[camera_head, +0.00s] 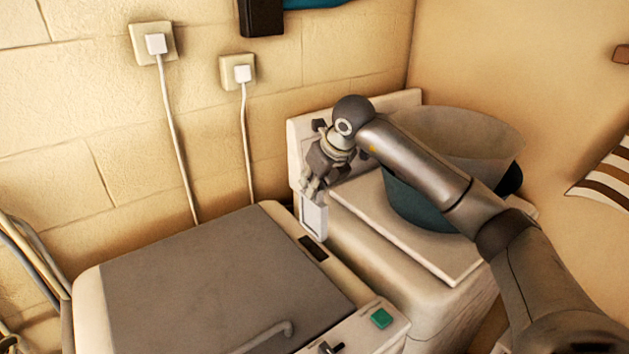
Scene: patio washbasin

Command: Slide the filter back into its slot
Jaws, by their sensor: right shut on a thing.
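The filter (313,218) is a small pale rectangular frame with a grey inner panel. It hangs roughly upright below my right gripper (312,189), which is shut on its top end. A dark rectangular slot (314,249) lies in the pale top rim of the grey-lidded machine, near the lid's right edge. The filter's lower end is just above and beside this slot in the picture; I cannot tell whether they touch. The fingertips partly hide the filter's top. My left gripper is not in view.
The grey lid (210,280) has a curved handle (262,337) in front. A green button (381,318) sits on the machine's front right corner. A white unit (420,235) with a teal tub (415,205) stands close on the right, under my right arm. Plugged cables (175,130) hang along the wall.

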